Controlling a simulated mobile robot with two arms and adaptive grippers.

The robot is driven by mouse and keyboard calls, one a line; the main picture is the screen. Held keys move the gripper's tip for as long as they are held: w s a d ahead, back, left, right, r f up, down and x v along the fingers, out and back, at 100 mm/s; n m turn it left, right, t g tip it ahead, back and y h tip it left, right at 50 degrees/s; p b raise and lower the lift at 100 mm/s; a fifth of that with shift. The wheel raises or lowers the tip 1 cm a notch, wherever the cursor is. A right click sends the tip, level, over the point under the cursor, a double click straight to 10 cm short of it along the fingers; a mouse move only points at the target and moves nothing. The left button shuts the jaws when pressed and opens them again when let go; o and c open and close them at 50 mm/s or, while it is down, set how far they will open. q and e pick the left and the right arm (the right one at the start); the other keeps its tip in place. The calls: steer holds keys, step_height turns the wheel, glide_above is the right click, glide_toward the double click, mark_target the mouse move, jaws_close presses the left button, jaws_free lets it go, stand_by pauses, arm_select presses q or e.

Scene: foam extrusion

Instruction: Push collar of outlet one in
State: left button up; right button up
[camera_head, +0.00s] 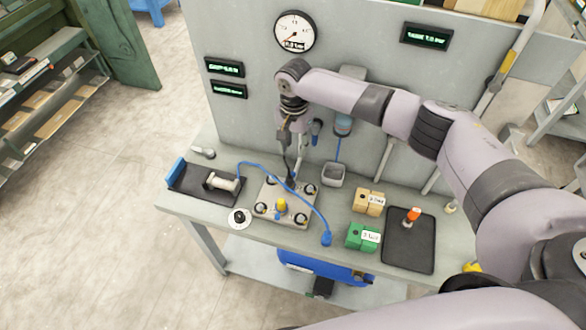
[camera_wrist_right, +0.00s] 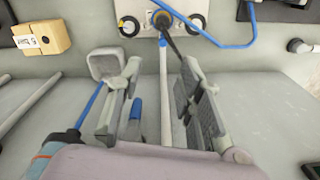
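Outlet numbers are not readable. My right gripper (camera_wrist_right: 157,98) is open, its fingers apart, above the bench behind the block. A thin dark piece (camera_wrist_right: 178,44) runs from the collar towards one finger; I cannot tell whether they touch. My left gripper is not in view.
A blue hose (camera_head: 308,200) arches over the block to a blue end on the bench. A white spool (camera_head: 220,181) lies left; a grey cup (camera_head: 333,174), wooden block (camera_head: 368,201), green block (camera_head: 362,237) and black tray (camera_head: 409,251) stand right. The upright panel (camera_head: 250,120) is close behind.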

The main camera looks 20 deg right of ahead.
glide_toward(293, 172)
steer(key=shift+s, duration=0.3)
steer(key=f+b, duration=0.1)
steer(key=f, duration=0.1)
steer(key=f+b, duration=0.3)
steer(key=f, duration=0.1)
steer(key=shift+w+f, duration=0.25)
steer(key=shift+w, duration=0.1)
step_height(293, 172, down, 2)
steer(key=b, duration=0.2)
steer(key=shift+b, duration=0.3)
steer(key=shift+s, duration=0.1)
steer(key=shift+c, duration=1.3)
steer(key=c, duration=0.5)
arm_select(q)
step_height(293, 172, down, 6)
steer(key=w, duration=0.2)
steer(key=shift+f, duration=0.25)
arm_select(e)
jaws_close()
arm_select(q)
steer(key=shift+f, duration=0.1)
